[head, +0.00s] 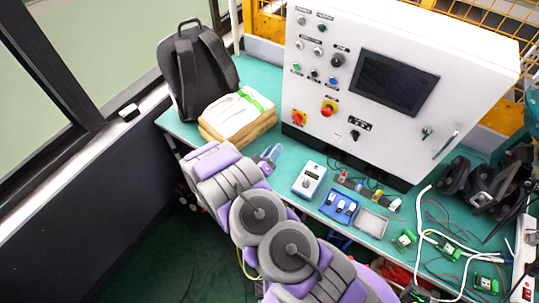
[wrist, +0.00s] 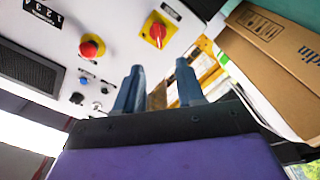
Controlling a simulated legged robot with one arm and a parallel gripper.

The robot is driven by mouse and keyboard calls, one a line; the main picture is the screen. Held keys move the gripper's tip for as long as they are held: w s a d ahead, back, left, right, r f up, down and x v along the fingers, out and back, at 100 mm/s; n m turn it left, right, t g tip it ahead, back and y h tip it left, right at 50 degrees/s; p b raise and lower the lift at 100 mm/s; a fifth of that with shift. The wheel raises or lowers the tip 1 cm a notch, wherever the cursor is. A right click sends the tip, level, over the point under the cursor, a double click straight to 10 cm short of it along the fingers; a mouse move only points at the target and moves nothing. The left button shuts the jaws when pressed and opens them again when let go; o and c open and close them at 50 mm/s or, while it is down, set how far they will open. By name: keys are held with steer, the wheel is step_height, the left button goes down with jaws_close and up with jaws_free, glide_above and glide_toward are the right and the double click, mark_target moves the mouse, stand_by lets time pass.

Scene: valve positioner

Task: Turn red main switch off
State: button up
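The red main switch (head: 299,118) is a red rotary knob on a yellow square plate at the lower left of the white control cabinet (head: 305,80). In the wrist view the switch (wrist: 158,31) is at the top centre, beyond the fingertips, its red handle slightly tilted. My gripper (head: 269,155) is below and left of the switch, over the bench. In the wrist view my gripper (wrist: 157,85) has its two blue fingers apart, with nothing held between them. The fingers are clear of the switch.
A red emergency stop knob (head: 328,108) sits beside the switch. A cardboard stack (head: 240,126) and a black backpack (head: 197,72) are to the left.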

steer(key=shift+v, duration=1)
steer(key=w+a+r+m+g+y+b, duration=0.25)
steer(key=w+a+g+y, duration=0.2)
steer(key=a+y, duration=0.35)
steer(key=s+a+r+g+y+b, duration=0.1)
steer(key=s+r+g+y, duration=0.15)
steer(key=r, duration=0.25)
steer(key=s+a+r+g+y, duration=0.1)
steer(key=s+r+y, duration=0.2)
steer(key=r, duration=0.2)
steer(key=s+d+r+g+h+b, duration=0.1)
steer(key=s+d, duration=0.5)
steer(key=s, duration=0.6)
steer(key=s+d+r+g+h+b, duration=0.1)
steer(key=s+d+r+g, duration=0.3)
steer(key=s, duration=0.9)
steer(key=s+d+r+g+h+b, duration=0.1)
steer(key=s+d+r+g, duration=0.2)
steer(key=s+d, duration=0.7)
steer(key=s+r, duration=0.1)
steer(key=s, duration=0.1)
steer(key=shift+s+d+r, duration=0.2)
steer(key=shift+s+r, duration=0.1)
steer(key=shift+r, duration=0.1)
